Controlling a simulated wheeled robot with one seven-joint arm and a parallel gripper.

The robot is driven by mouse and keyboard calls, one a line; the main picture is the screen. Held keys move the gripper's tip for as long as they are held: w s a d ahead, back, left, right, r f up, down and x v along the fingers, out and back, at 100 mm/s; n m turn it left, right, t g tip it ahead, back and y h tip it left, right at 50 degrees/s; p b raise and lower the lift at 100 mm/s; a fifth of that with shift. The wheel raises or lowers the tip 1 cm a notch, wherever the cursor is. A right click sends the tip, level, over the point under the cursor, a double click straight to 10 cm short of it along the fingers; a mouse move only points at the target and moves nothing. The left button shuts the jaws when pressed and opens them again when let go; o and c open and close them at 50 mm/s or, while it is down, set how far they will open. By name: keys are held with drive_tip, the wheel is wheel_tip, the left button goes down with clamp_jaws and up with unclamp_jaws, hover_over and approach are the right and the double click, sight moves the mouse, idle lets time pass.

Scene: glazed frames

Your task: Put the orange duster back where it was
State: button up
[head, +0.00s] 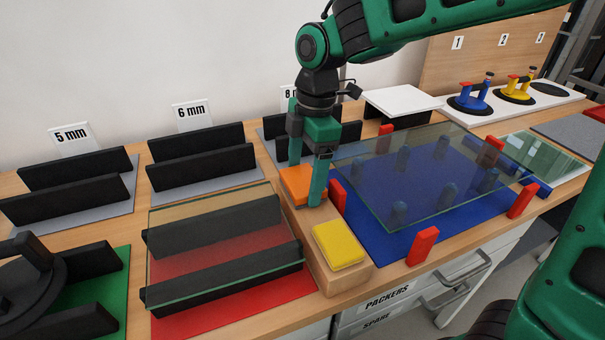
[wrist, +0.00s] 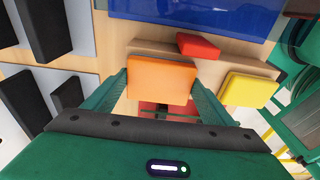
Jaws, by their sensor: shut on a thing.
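The orange duster (head: 295,183) is a flat orange pad between the two fingers of my gripper (head: 305,192), which is shut on its sides. It is at the far end of the wooden block (head: 325,268); I cannot tell whether it rests on the block or hangs just above it. In the wrist view the orange duster (wrist: 162,80) lies squarely between the fingertips (wrist: 162,85). A yellow duster (head: 339,245) sits on the near end of the block, and also shows in the wrist view (wrist: 249,90).
A glass pane lies over black bars (head: 225,265) on a red mat, left of the block. A larger pane (head: 410,165) stands over a blue mat, with red blocks (head: 422,246) around it. Black racks (head: 75,185) stand further left. Suction lifters (head: 468,100) stand at the back right.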

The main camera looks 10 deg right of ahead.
drive_tip(key=o, duration=1.2)
drive_tip(key=shift+f, duration=0.1)
drive_tip(key=r, duration=0.4)
drive_tip(key=d+r, duration=0.1)
drive_tip(key=r, duration=0.7)
drive_tip(key=shift+w+d+r, duration=0.1)
drive_tip(key=shift+w+d, duration=0.1)
drive_tip(key=shift+d, duration=0.05)
